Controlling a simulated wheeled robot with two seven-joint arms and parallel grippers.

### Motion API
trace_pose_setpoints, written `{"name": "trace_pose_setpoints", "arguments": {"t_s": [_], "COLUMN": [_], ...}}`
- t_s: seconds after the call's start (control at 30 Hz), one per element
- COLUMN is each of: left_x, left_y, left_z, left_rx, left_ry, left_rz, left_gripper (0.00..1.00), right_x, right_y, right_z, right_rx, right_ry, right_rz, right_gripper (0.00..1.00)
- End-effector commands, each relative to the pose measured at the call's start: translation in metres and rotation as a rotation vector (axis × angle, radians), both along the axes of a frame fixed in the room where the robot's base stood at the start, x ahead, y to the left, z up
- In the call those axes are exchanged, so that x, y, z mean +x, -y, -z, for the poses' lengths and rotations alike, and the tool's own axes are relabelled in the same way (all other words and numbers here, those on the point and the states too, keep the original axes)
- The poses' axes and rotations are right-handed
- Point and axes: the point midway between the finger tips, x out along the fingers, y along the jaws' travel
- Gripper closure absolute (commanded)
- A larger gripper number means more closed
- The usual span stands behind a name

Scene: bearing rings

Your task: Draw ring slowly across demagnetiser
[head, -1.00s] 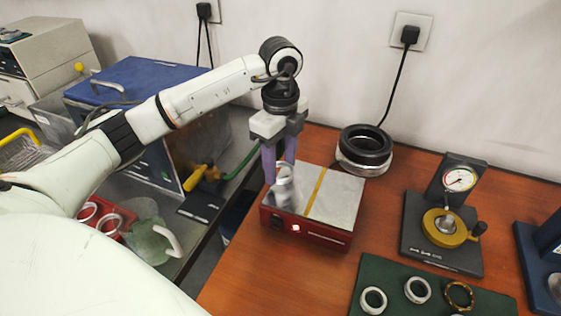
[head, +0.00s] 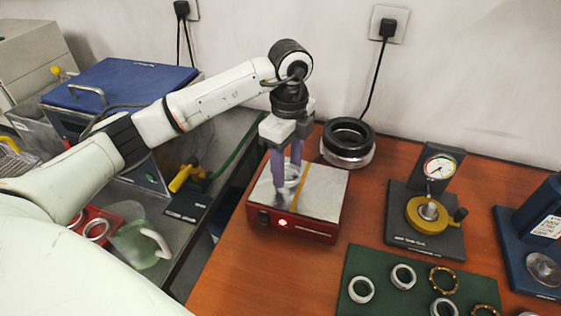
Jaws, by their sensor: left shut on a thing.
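The demagnetiser (head: 325,186) is a red box with a bare metal top plate, a yellow line across it and a lit red light on its front. It stands on the wooden bench. My left gripper (head: 287,171) points down over the plate, its purple fingers shut on a shiny metal ring (head: 291,181). The ring is held on edge, at or just above the plate, close to the yellow line; I cannot tell whether it touches. The fingers partly hide it. My right gripper is not in view.
A green mat (head: 385,300) with several rings lies front right. A dial gauge stand (head: 408,235) is at the right, with a blue device (head: 541,225) beyond. A black-topped round ring stack (head: 347,148) stands behind the demagnetiser. A red tray (head: 103,222) is at the left.

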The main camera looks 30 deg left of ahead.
Motion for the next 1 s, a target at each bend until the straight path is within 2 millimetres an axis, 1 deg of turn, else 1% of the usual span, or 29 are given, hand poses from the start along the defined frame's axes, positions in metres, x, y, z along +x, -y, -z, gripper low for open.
{"name": "trace_pose_setpoints", "arguments": {"t_s": [0.27, 1.0], "left_x": [0.002, 0.012], "left_y": [0.007, 0.051], "left_z": [-0.001, -0.001], "left_rx": [0.0, -0.001], "left_ry": [0.001, 0.001], "left_rz": [-0.001, 0.0], "left_gripper": [0.74, 0.74], "right_x": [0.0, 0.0], "right_y": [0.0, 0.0], "right_z": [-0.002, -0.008], "right_rx": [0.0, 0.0], "right_ry": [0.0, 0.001], "right_rz": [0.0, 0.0], "right_gripper": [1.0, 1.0]}}
